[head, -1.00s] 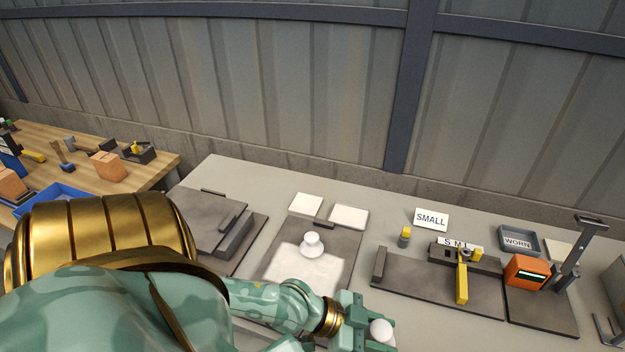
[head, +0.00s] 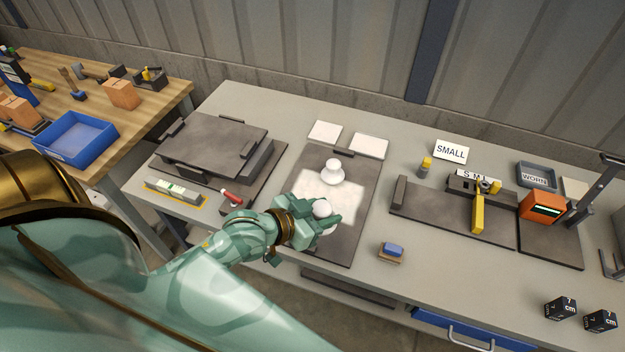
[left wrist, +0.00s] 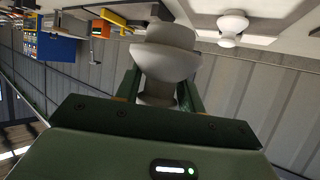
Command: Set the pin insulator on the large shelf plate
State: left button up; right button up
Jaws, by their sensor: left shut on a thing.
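My left gripper (head: 324,222) is shut on a white insulator (head: 322,208), which shows between the fingers in the left wrist view (left wrist: 165,62). It is over the front part of a dark board (head: 318,242). A second white insulator (head: 332,172) stands upright on a pale patch of that board, just behind the gripper; it also shows in the left wrist view (left wrist: 232,27). A large dark raised plate (head: 212,146), which looks like the large shelf plate, is to the left with no insulator on it. My right gripper is not in view.
A level (head: 176,192) and a red-handled tool (head: 231,197) lie in front of the raised plate. White pads (head: 369,145) are at the back. A blue block (head: 392,250) lies right of the board. A gauge fixture (head: 478,212) and orange device (head: 543,206) stand further right.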

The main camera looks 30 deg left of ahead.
pick_arm(q)
jog(key=w+a+f+b, duration=0.1)
jog(key=w+a+f, duration=0.1)
jog(key=w, duration=0.1)
jog(key=w+a+f+b, duration=0.2)
jog(key=w+f, duration=0.1)
jog(key=w+a+f+b, duration=0.1)
jog(key=w+a+f, duration=0.1)
jog(key=w+f, duration=0.1)
jog(key=shift+w+a+f+b, duration=0.15)
jog(key=shift+w+b, duration=0.05)
jog(key=shift+b, duration=0.1)
jog(key=shift+w+a+f+b, duration=0.15)
jog(key=shift+f+b, duration=0.3)
jog(key=shift+f, duration=0.5)
jog(key=shift+w+a+f+b, duration=0.1)
jog(key=shift+f+b, duration=0.3)
jog(key=shift+f, duration=0.5)
jog(key=shift+f, duration=0.15)
jog(key=o, duration=1.2)
